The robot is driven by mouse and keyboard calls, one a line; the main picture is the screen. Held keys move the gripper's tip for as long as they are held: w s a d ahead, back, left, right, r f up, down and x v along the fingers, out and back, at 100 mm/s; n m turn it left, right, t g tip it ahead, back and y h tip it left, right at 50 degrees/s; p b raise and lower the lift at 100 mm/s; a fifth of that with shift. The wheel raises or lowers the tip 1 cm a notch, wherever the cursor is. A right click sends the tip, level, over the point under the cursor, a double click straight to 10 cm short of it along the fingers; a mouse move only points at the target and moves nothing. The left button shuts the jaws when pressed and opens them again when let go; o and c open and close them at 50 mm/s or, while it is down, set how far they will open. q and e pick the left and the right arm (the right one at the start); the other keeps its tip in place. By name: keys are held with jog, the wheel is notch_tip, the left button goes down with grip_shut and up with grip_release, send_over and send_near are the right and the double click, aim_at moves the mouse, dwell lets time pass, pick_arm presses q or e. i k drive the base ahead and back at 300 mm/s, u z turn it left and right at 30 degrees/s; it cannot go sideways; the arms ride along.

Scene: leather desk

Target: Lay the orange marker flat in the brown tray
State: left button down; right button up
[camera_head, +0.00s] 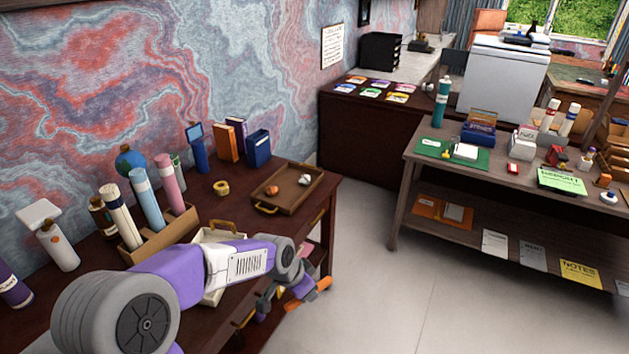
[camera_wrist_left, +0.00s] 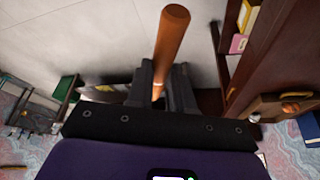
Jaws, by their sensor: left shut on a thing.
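The orange marker (camera_head: 309,294) is held in my left gripper (camera_head: 279,295), out past the desk's front edge and above the floor. In the left wrist view the marker (camera_wrist_left: 171,38) sticks out from between the two dark fingers (camera_wrist_left: 162,85), which are shut on it. The brown tray (camera_head: 290,203) lies on the desk near its right end, behind the gripper and apart from it. A small orange-brown item and a white item lie in the tray. The tray also shows at the right of the left wrist view (camera_wrist_left: 270,104). My right gripper is not in view.
A pale tray (camera_head: 213,235) is partly hidden by my left arm. A brown holder (camera_head: 160,233) with tall tubes and a yellow tape roll (camera_head: 221,187) are on the desk. Books (camera_head: 258,149) stand behind the brown tray. A second table (camera_head: 408,160) is at right, across open floor.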

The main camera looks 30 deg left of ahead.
aim_at(289, 187)
jog(key=z, duration=0.2)
jog(key=i, duration=1.65)
jog(key=u, duration=0.5)
jog(key=i, duration=1.4)
jog(key=u, duration=1.65)
jog(key=i, duration=0.7)
jog(key=u, duration=0.6)
